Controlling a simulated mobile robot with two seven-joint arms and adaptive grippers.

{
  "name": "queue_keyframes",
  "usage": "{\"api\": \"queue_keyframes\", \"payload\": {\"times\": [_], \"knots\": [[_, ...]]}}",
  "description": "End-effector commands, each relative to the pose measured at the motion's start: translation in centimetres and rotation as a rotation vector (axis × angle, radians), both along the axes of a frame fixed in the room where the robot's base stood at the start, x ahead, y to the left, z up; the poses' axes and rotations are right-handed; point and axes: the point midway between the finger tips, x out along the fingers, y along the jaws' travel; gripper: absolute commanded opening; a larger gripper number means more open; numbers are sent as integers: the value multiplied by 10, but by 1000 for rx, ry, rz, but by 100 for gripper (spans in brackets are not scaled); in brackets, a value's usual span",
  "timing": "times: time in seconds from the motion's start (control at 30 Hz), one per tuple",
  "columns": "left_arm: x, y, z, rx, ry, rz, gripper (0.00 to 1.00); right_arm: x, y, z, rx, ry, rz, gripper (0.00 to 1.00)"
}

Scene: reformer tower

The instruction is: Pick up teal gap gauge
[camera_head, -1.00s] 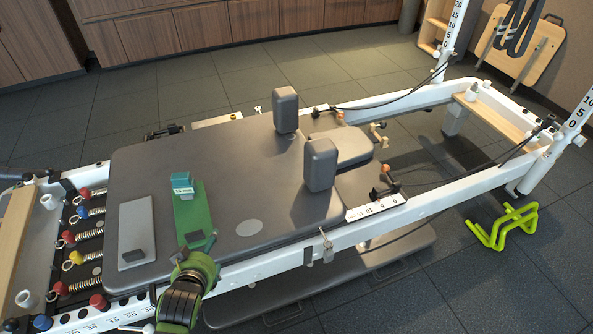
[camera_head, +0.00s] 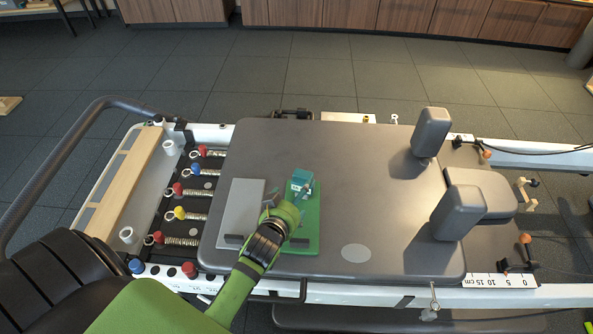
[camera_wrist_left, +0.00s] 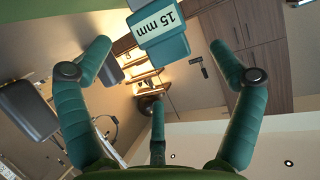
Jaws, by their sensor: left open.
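The teal gap gauge (camera_head: 300,182) is a small block with a white label, on the far part of a green plate (camera_head: 308,232) on the grey carriage. In the left wrist view the gauge (camera_wrist_left: 160,38) shows its "15 mm" label. My left gripper (camera_head: 287,203) is open just on the near side of the gauge. In the left wrist view its green fingers (camera_wrist_left: 160,60) are spread to either side of the block, with a gap on both sides. Whether any finger touches it I cannot tell. My right gripper is not in view.
A grey plate (camera_head: 241,205) lies left of the green plate. Two upright shoulder pads (camera_head: 430,132) stand on the right of the carriage (camera_head: 350,160). Springs with coloured knobs (camera_head: 190,215) lie to the left. The carriage between plate and pads is clear.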

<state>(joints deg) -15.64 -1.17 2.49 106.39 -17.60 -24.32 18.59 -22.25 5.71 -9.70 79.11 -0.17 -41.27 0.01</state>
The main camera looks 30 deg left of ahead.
Motion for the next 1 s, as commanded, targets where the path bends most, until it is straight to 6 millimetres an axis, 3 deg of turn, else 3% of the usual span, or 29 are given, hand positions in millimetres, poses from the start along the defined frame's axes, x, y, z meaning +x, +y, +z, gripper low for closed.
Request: {"api": "queue_keyframes", "payload": {"times": [0.43, 0.57, 0.87, 0.97, 1.0], "knots": [[44, 13, -26, 2, -1, -1, 92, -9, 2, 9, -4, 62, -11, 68], [57, 15, -30, 0, -1, -1, 92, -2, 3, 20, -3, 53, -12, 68], [61, 15, -31, -1, 1, -1, 92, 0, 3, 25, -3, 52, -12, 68], [61, 15, -31, -1, 1, -1, 56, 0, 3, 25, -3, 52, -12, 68], [61, 15, -31, -1, 1, -1, 40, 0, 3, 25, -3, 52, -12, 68]]}}
